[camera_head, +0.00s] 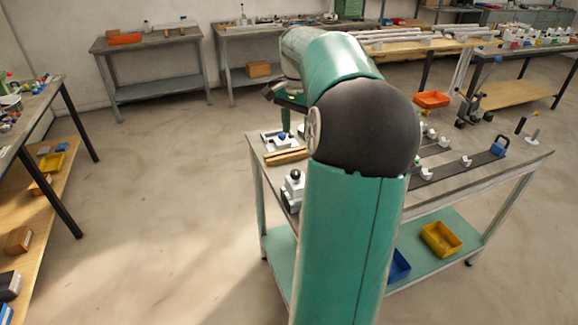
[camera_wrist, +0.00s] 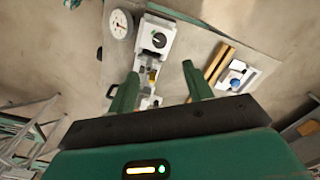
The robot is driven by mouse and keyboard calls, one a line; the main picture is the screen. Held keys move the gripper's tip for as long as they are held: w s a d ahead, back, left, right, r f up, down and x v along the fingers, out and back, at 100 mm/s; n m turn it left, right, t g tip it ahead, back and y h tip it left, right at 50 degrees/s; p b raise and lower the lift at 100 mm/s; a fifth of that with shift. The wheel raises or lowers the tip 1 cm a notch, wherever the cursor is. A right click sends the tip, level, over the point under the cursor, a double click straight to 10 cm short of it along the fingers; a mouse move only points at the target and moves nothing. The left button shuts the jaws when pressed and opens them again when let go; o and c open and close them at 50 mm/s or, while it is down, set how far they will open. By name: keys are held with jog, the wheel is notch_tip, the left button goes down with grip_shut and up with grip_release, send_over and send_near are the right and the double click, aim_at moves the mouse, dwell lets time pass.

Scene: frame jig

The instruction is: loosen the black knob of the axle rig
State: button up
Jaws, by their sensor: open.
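In the wrist view, a round black knob (camera_wrist: 159,40) sits on a white block, the axle rig (camera_wrist: 152,56), beyond my fingertips. A white dial (camera_wrist: 119,24) is just left of the block. My gripper (camera_wrist: 161,70) is open. Its two green fingers are wide apart, with the lower white parts of the rig showing between them, and nothing is held. The knob lies past the fingertips, apart from both in the picture. In the head view, a black knob (camera_head: 296,174) on a white block shows left of my arm, which hides much of the bench.
Two wooden bars (camera_wrist: 218,62) and a white plate with a blue knob (camera_wrist: 237,80) lie to the right in the wrist view. In the head view, dark rails with white blocks (camera_head: 466,161) are on the bench's right, and a yellow bin (camera_head: 440,239) is on its lower shelf.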

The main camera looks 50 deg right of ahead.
aim_at(296, 172)
notch_tip(296, 172, down, 13)
jog(key=shift+s+a+r, duration=0.1)
jog(key=shift+s+r, duration=0.05)
jog(key=shift+r, duration=0.05)
jog(key=shift+f, duration=0.4)
jog(key=c, duration=1)
